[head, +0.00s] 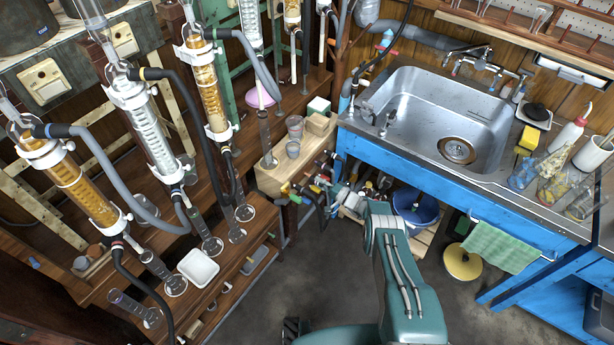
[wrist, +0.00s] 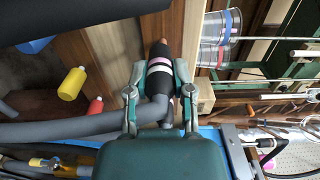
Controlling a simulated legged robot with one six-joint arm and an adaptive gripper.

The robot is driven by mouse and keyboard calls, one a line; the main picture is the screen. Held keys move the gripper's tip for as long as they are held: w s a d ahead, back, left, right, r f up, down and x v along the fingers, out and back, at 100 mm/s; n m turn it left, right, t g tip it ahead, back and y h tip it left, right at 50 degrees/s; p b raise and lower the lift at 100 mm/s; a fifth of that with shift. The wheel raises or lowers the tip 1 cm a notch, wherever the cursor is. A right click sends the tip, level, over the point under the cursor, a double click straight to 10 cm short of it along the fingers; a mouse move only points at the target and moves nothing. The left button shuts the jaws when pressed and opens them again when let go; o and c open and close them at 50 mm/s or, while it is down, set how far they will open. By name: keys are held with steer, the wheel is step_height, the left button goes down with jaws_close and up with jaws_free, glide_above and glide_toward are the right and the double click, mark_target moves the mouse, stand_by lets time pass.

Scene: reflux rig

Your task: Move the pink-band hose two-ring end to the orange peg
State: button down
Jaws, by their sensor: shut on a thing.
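My gripper (wrist: 159,82) is shut on the pink-band hose end (wrist: 161,66) in the wrist view. The end is a black cuff with a pale pink-white band, and its tip points up in the picture, beyond the fingers. The grey hose (wrist: 85,128) bends below the cuff and runs off to the left. In the head view my gripper is small and hard to separate from the clutter beside the wooden block (head: 268,181). I cannot make out the orange peg for certain in either view.
Glass columns with hoses (head: 150,125) stand on the wooden bench at left. Beakers (head: 294,128) stand on the wooden block; clear cups (wrist: 215,40) show in the wrist view. The sink (head: 430,115) is at right, with a blue bucket (head: 415,208) below. The floor (head: 290,270) is partly clear.

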steer(key=shift+w+d+r, duration=0.1)
steer(key=shift+d, duration=0.45)
steer(key=shift+a, duration=0.75)
steer(key=shift+d, duration=0.1)
steer(key=shift+d, duration=0.25)
steer(key=shift+a, duration=0.1)
steer(key=shift+w+a, duration=0.35)
steer(key=shift+w+a, duration=0.2)
steer(key=shift+a, duration=0.05)
stand_by(0.7)
steer(key=shift+c, duration=2)
jaws_free()
